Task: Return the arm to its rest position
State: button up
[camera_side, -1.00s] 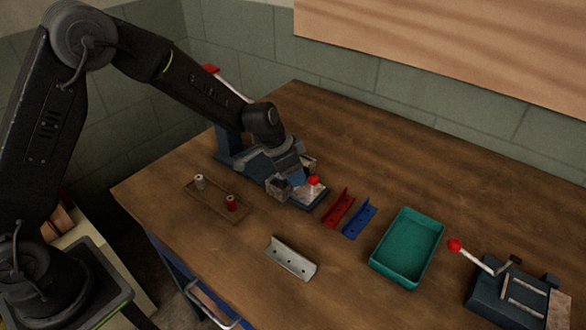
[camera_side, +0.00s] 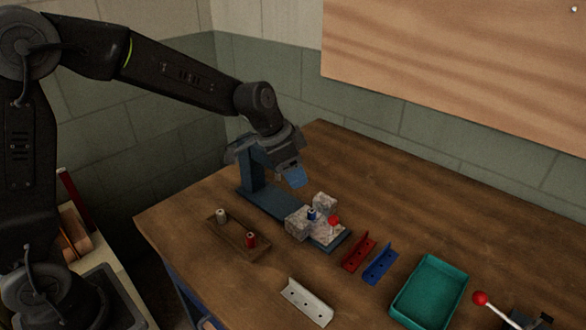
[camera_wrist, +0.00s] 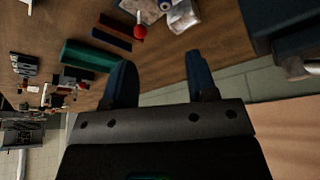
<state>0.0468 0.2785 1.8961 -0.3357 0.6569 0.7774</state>
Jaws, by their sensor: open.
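My gripper (camera_side: 292,178) hangs in the air above the grey-jawed fixture (camera_side: 299,226), with a clear gap to it. In the wrist view both dark blue fingers of my gripper (camera_wrist: 161,80) are spread wide with nothing between them. The fixture has a blue base and upright, and a red ball knob (camera_side: 334,220) at its front. A small blue-banded cylinder (camera_side: 311,214) stands between its grey blocks. My arm reaches in from the left, over the table's back left corner.
A wooden tray (camera_side: 232,240) holds a pale and a red cylinder. A red bracket (camera_side: 359,253), blue bracket (camera_side: 380,265) and pale bracket (camera_side: 307,302) lie on the table. A teal bin (camera_side: 430,291) and a red-knobbed lever (camera_side: 481,298) are at right. A wall stands behind.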

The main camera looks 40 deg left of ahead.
jog(key=shift+r, duration=0.1)
jog(key=s+a+r+n, duration=0.1)
jog(key=s+r+n, duration=0.1)
jog(key=s, duration=0.6)
jog(key=s+a+r+n+t+y, duration=0.1)
jog(key=s+a+r+n, duration=0.1)
jog(key=s, duration=0.6)
jog(key=s+a+r+n+t+y, duration=0.1)
jog(key=s+a+r+n, duration=0.1)
jog(key=s, duration=0.7)
jog(key=shift+a+r+n, duration=0.2)
jog(key=shift+r+n, duration=0.2)
jog(key=shift+r, duration=0.3)
